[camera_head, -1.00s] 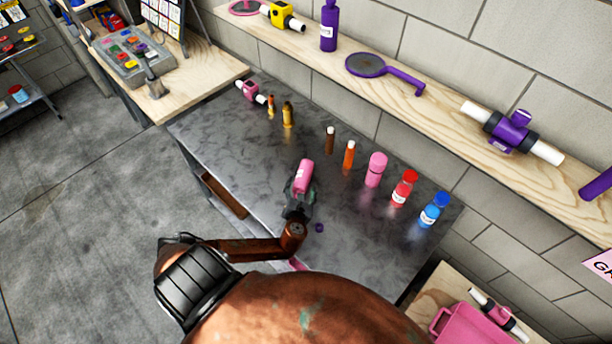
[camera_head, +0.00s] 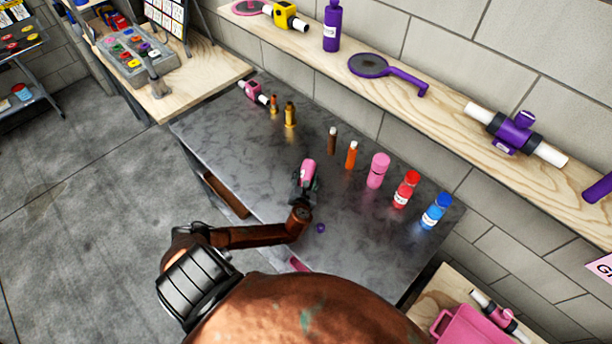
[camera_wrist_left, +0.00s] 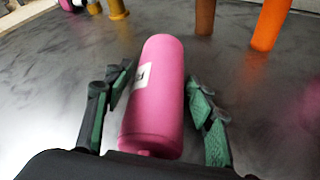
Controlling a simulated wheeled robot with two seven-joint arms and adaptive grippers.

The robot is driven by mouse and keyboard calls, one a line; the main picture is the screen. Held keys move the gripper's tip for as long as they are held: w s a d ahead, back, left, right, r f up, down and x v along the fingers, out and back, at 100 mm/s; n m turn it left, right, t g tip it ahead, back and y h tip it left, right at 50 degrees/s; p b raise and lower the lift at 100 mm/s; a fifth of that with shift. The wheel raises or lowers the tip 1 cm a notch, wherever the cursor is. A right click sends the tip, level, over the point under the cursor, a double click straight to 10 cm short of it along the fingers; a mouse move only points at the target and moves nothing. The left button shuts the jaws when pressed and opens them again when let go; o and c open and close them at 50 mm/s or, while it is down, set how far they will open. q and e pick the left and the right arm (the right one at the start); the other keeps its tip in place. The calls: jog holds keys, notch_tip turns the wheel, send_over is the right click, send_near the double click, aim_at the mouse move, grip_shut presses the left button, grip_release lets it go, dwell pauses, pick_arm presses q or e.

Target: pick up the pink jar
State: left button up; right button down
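A pink jar (camera_head: 308,167) with a white label is on the dark table, left of the row of bottles. It appears to lie on its side. In the left wrist view the pink jar (camera_wrist_left: 160,95) points away from me, its near end close to the palm. My left gripper (camera_head: 305,187) is low over the table at the jar. Its fingers (camera_wrist_left: 158,85) are open on both sides of the jar, with narrow gaps showing. The jar's near part is hidden by the gripper in the head view. My right gripper is not in view.
Behind, a brown bottle (camera_head: 332,140), an orange bottle (camera_head: 351,155), a pink bottle (camera_head: 377,170), a red bottle (camera_head: 405,189) and a blue bottle (camera_head: 436,211) stand in a row. A small purple piece (camera_head: 320,228) lies near my wrist. The table (camera_head: 235,150) is clear to the left.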

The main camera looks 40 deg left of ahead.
pick_arm(q)
jog(key=c, duration=0.9)
jog(key=shift+r, duration=0.1)
